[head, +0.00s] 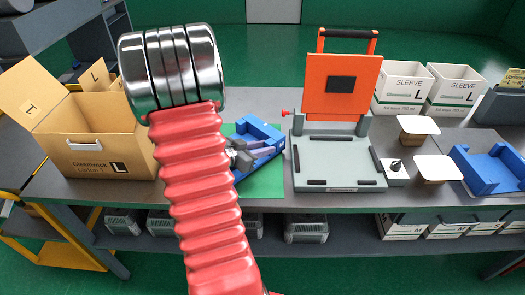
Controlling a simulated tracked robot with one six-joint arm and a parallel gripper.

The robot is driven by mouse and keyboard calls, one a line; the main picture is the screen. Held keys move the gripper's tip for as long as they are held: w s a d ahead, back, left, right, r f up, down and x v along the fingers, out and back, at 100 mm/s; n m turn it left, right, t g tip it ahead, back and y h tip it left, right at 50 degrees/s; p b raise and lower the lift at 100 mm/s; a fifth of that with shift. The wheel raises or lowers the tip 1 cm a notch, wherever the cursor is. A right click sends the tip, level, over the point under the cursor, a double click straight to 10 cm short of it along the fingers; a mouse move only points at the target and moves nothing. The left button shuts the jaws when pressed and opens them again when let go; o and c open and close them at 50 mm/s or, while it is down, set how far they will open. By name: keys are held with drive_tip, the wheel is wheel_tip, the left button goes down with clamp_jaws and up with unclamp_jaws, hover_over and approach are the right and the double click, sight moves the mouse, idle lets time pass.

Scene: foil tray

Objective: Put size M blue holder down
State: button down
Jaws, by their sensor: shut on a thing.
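A blue holder (262,130) is over the green mat (264,184) at the middle of the table. My gripper (258,151) is shut on the blue holder. My red arm hides the left part of the holder and mat. I cannot tell whether the holder touches the mat or hangs a little above it. No size letter shows on it. A second blue holder (488,172) stands at the right end of the table.
An orange and grey press-like fixture (340,160) stands just right of the mat. A large open cardboard box (95,145) marked L is at the left.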

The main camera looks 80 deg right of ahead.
drive_tip(key=shift+f, duration=0.45)
drive_tip(key=c, duration=1.5)
unclamp_jaws()
drive_tip(key=shift+o, duration=0.2)
drive_tip(key=shift+v, duration=6)
drive_tip(key=shift+s, duration=0.1)
